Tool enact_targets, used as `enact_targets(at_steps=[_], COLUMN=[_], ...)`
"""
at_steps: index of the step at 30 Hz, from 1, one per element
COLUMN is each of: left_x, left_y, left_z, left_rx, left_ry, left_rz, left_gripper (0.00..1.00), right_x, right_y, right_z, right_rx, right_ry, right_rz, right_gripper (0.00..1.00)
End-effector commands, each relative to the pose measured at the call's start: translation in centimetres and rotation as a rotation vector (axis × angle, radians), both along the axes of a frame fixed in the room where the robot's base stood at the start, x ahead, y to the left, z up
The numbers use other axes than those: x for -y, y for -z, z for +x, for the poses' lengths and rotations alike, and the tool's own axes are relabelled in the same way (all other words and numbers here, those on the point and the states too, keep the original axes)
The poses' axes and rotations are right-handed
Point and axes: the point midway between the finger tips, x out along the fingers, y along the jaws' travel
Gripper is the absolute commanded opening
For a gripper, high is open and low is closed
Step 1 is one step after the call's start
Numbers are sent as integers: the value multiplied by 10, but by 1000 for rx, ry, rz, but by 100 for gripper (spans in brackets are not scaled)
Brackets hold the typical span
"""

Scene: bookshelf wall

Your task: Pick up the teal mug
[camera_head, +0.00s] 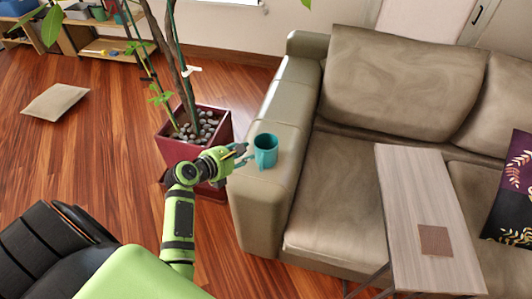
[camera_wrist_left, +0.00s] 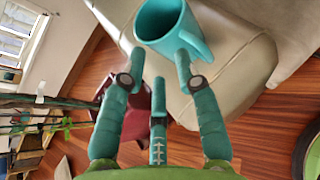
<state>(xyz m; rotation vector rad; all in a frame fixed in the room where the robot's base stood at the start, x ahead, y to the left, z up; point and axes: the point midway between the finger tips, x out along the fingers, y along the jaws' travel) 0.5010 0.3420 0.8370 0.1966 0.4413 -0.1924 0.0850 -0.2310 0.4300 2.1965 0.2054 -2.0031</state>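The teal mug (camera_head: 265,151) stands upright on the left armrest of the sofa. My left gripper (camera_head: 243,155) is just to the left of the mug, with its fingers pointing at it. In the left wrist view the mug (camera_wrist_left: 166,22) is at the top centre, its handle toward the right finger. The fingers of my left gripper (camera_wrist_left: 160,68) are spread apart, and nothing is held between them. The fingertips are close to the mug; I cannot tell whether they touch it. My right gripper is not in view.
The beige sofa armrest (camera_head: 262,192) bears the mug. A red planter (camera_head: 172,150) with stones and a plant stands left of it, near my left arm. A narrow wooden side table (camera_head: 415,200) stands over the seat. A cushion (camera_head: 56,101) lies on the open wooden floor.

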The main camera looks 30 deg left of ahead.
Motion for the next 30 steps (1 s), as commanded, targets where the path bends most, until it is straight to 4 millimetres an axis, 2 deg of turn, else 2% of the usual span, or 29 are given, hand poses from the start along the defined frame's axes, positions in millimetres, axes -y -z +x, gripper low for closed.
enact_targets(at_steps=[3,6,21,29,30], left_x=[-12,-15,-13,-12,-12], left_y=[-6,-5,16,18,18], left_z=[9,17,72,76,76], left_rx=[30,39,37,36,36], left_ry=[-99,-127,-127,-126,-126], left_rz=[-155,-203,-199,-197,-197], left_gripper=[32,32,32,32,28], right_x=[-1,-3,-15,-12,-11], right_y=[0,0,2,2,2], right_z=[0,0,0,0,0], right_rx=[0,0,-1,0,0], right_ry=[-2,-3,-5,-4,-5], right_rz=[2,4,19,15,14], right_gripper=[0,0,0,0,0])
